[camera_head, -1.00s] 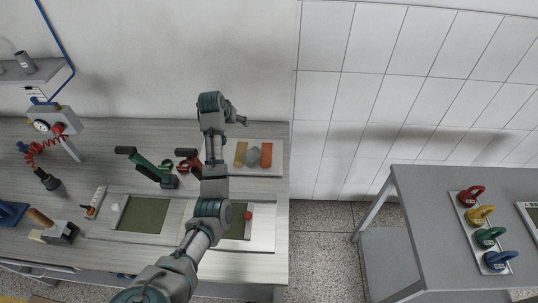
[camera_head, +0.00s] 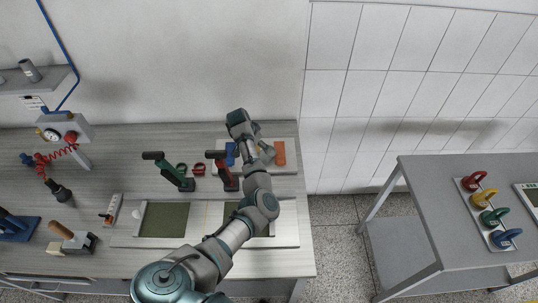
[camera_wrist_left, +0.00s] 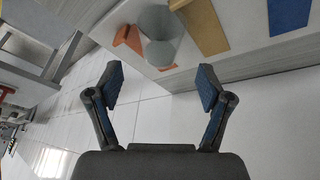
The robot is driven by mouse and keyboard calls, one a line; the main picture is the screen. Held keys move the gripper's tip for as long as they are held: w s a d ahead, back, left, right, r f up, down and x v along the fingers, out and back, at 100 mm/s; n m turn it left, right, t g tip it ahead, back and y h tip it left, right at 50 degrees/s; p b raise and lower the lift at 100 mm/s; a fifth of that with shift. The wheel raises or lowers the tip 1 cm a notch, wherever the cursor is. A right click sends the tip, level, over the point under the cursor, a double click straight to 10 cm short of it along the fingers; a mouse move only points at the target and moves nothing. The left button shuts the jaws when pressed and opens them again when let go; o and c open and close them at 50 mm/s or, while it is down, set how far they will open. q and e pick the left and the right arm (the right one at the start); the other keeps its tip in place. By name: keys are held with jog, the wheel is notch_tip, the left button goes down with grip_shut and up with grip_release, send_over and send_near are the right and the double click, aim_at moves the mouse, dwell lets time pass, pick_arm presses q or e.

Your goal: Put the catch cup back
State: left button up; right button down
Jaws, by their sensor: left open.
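A grey cup-like cylinder (camera_wrist_left: 158,24), which I take for the catch cup, shows at the top middle of the left wrist view. In the head view it is the small grey shape (camera_head: 267,154) at the back right of the bench, partly hidden by my arm. My left gripper (camera_wrist_left: 160,88) is open and empty, its two fingers apart, with the cup beyond the gap and not between the fingertips. In the head view my left gripper (camera_head: 260,147) is small and partly hidden beside the cup. My right gripper is not in view.
A side table (camera_head: 428,205) stands right, across a floor gap.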

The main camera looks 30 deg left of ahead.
aim_at(263, 152)
pick_arm(q)
jog(key=x, duration=0.4)
jog(key=shift+f, duration=0.4)
jog(key=shift+w+f, duration=0.25)
jog(key=shift+f, duration=0.25)
jog(key=b+x, duration=0.1)
jog(key=x, duration=0.4)
jog(key=shift+r, duration=0.15)
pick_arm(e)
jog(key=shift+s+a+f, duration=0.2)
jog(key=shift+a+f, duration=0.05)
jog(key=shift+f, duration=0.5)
pick_arm(q)
jog(key=c, duration=0.9)
jog(key=shift+r, duration=0.1)
jog(key=shift+c, duration=0.2)
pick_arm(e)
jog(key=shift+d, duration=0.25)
